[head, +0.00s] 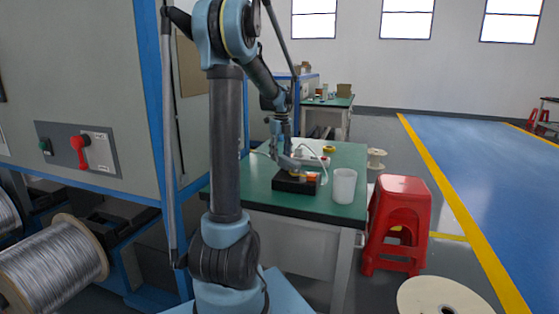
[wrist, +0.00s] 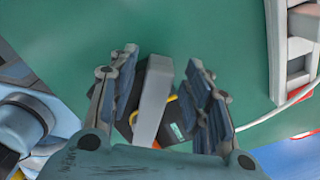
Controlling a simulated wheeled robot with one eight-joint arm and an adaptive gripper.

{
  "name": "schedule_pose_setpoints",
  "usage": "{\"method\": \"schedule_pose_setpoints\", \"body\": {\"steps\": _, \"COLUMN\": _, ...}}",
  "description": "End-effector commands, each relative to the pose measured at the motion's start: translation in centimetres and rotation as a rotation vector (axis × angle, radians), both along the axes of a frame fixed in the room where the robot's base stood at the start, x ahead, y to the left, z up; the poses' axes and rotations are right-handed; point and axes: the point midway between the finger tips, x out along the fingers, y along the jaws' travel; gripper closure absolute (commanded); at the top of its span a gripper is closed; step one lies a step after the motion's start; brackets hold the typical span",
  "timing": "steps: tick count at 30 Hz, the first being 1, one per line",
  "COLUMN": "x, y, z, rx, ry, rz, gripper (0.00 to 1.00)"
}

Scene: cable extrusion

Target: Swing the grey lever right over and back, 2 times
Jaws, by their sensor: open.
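The grey lever (wrist: 153,100) shows in the wrist view as a pale grey bar, slightly tilted, between the two fingers of my gripper (wrist: 165,90). The fingers are open, with a visible gap on each side of the lever in this view. Behind the lever is a dark block with an orange part, partly hidden by the fingers. In the head view, my gripper (head: 287,160) points down over a small black box (head: 292,186) on the green table (head: 260,202). The lever cannot be made out clearly there.
A white cup (head: 344,186) stands right of the black box, near the table edge. A white cable lies behind the box. A red stool (head: 397,225) stands right of the table. A large grey cabinet (head: 80,70) with a red switch is at the left.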

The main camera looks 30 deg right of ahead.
Motion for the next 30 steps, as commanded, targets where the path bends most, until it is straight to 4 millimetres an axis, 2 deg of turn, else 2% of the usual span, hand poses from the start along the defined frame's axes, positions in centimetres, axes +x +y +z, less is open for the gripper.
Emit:
{"method": "schedule_pose_setpoints", "body": {"steps": 6, "x": 0.0, "y": 0.0, "z": -1.8, "rx": 0.000, "ry": 0.000, "rz": 0.000, "gripper": 0.55}}
{"method": "schedule_pose_setpoints", "body": {"steps": 16, "x": 0.0, "y": 0.0, "z": -2.1, "rx": 0.000, "ry": 0.000, "rz": 0.000, "gripper": 0.55}}
{"method": "schedule_pose_setpoints", "body": {"steps": 17, "x": 0.0, "y": 0.0, "z": -2.1, "rx": 0.000, "ry": 0.000, "rz": 0.000, "gripper": 0.60}}
{"method": "schedule_pose_setpoints", "body": {"steps": 22, "x": 0.0, "y": 0.0, "z": -2.0, "rx": 0.000, "ry": 0.000, "rz": 0.000, "gripper": 0.98}}
{"method": "schedule_pose_setpoints", "body": {"steps": 30, "x": 0.0, "y": 0.1, "z": -2.1, "rx": 0.000, "ry": 0.000, "rz": 0.009, "gripper": 1.00}}
